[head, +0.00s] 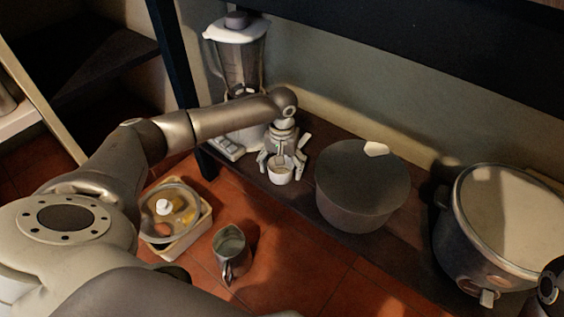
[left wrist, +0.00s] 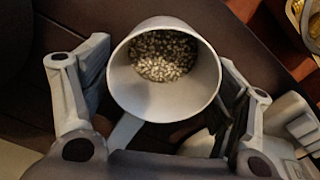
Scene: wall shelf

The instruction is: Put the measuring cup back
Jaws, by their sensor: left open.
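The measuring cup (head: 280,174) is a small white cup standing upright on the dark shelf, in front of the blender. The left wrist view looks down into the cup (left wrist: 117,80), which holds pale speckled grains. My left gripper (head: 281,161) comes down over it with its fingers spread on either side. My right gripper does not show.
A blender (head: 240,60) stands behind the cup. A grey round pot (head: 355,200) is close on its right, and a large lidded cooker (head: 505,220) is farther right.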

